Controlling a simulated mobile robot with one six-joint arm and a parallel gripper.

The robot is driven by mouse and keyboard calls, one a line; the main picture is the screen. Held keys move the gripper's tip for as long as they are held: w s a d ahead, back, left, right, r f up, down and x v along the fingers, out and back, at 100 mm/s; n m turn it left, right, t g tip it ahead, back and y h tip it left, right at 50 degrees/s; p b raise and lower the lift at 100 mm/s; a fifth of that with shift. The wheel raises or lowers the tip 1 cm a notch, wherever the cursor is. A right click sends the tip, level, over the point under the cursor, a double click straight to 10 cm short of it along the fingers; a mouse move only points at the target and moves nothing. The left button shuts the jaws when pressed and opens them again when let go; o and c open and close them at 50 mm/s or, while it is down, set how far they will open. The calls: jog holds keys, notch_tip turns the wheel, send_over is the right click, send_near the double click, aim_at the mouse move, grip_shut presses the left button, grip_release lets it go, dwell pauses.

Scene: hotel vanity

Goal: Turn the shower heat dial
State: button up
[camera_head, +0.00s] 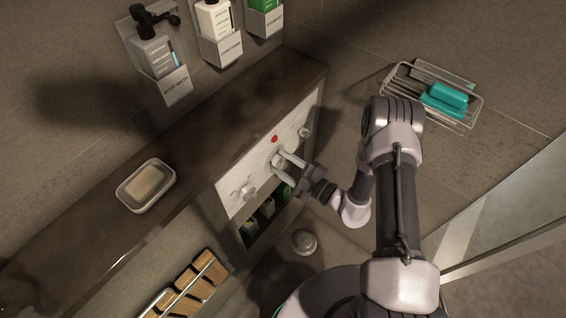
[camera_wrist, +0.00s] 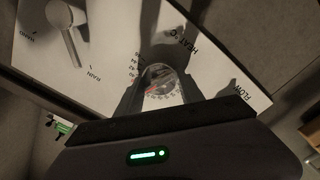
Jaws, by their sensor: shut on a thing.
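In the head view, my gripper (camera_head: 275,159) reaches the middle of the panel (camera_head: 260,168) from the lower right. The fingers and the dim light partly hide the dial there, and its exact setting is too small to read.
A lever (camera_head: 245,192) marked "HAND" and "RAIN" is left of the dial, and a flow knob (camera_head: 304,132) is right of it. Below is a niche with bottles (camera_head: 268,208). A soap dish (camera_head: 130,196) stands on the ledge; a wire basket (camera_head: 398,92) hangs at right.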

dwell(0.4)
jog(key=o, duration=1.4)
jog(key=p+v, duration=0.2)
jog(key=v, duration=1.5)
jog(key=shift+s+d+f, duration=0.1)
jog(key=shift+s+d, duration=0.05)
jog(key=shift+s, duration=0.05)
